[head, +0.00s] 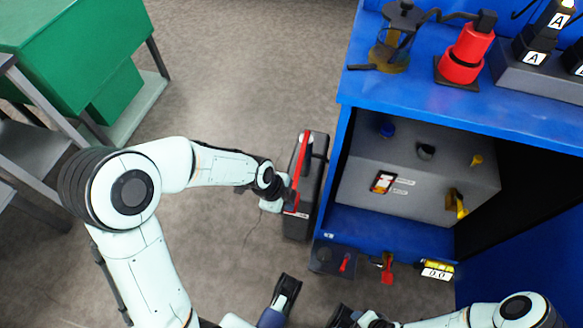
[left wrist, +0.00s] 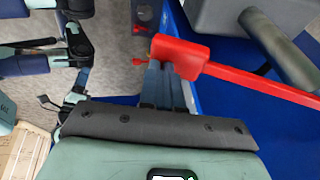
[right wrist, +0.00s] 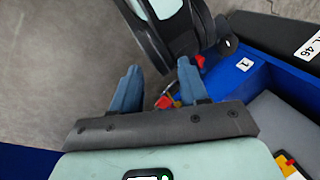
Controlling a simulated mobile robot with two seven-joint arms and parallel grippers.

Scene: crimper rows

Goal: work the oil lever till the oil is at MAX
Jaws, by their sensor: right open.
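A long red lever (head: 300,160) runs along the top of a dark grey unit (head: 318,165) on the left outer side of the blue cabinet. In the left wrist view the lever (left wrist: 255,85) ends in a red block at the fingertips. My left gripper (head: 286,190) is at the lever's near end, its fingers together on that block. My right gripper (right wrist: 157,88) is open and empty over the floor.
A green cabinet (head: 75,45) stands at the left. Floor between is clear.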

